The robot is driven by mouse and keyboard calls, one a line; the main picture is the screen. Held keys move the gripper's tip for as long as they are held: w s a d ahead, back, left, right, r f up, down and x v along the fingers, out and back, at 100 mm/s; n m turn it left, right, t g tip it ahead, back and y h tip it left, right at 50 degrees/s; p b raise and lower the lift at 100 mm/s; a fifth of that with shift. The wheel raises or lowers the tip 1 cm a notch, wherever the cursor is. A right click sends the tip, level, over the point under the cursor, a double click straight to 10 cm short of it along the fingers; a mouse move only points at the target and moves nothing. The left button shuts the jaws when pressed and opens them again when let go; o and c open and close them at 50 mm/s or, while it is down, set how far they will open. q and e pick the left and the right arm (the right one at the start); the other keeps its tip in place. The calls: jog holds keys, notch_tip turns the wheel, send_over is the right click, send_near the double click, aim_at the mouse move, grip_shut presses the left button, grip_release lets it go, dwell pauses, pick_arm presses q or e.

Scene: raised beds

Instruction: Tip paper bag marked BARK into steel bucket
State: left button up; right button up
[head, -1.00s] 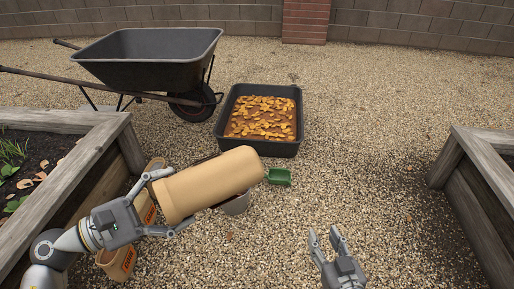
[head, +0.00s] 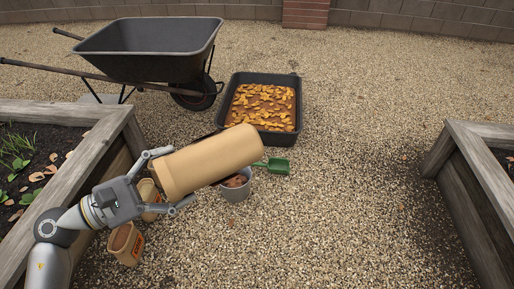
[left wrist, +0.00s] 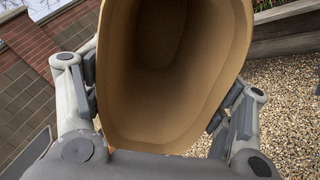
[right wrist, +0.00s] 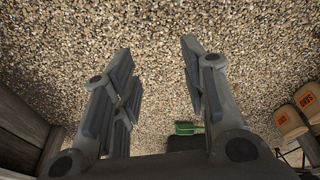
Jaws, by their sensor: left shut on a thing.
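My left gripper (head: 170,179) is shut on a plain tan paper bag (head: 212,160). The bag lies tilted nearly on its side, above and partly in front of the steel bucket (head: 235,194). In the left wrist view, the bag's open mouth (left wrist: 170,140) faces the camera and the visible inside looks empty. No marking shows on it. The bucket stands on the gravel with brown chunky pieces inside; the bag hides part of its rim. My right gripper (right wrist: 155,90) is open and empty, pointing at gravel in the right wrist view.
Other labelled bags (head: 126,243) stand by the left raised bed (head: 70,190). A green scoop (head: 278,166) lies behind the bucket, near a black tray (head: 300,120) of orange-brown pieces. A wheelbarrow (head: 150,50) stands at back left. Gravel on the right is clear.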

aim_at(169, 159)
pick_arm(q)
jog(key=shift+r, duration=0.15)
jog(key=shift+r, duration=0.15)
notch_tip(169, 159, up, 4)
jog(key=shift+r+p, duration=0.1)
jog(key=shift+p, duration=1.15)
notch_tip(169, 159, up, 4)
jog(key=shift+f+p, duration=0.25)
jog(key=shift+p, duration=0.75)
pick_arm(e)
jog(key=s+d+f, duration=0.1)
jog(key=s+f, duration=0.7)
jog(key=f, duration=0.4)
pick_arm(q)
notch_tip(169, 159, up, 5)
jog(key=p, duration=0.3)
jog(key=shift+r, duration=0.1)
notch_tip(169, 159, up, 5)
jog(key=p, duration=0.2)
jog(key=shift+p, duration=0.4)
pick_arm(e)
jog(key=s+d+f+g, duration=0.1)
jog(key=s+d+f, duration=0.1)
jog(key=s, duration=0.9)
jog(key=shift+s+d+g, duration=0.15)
jog(key=shift+s+g, duration=0.1)
jog(key=shift+g, duration=0.05)
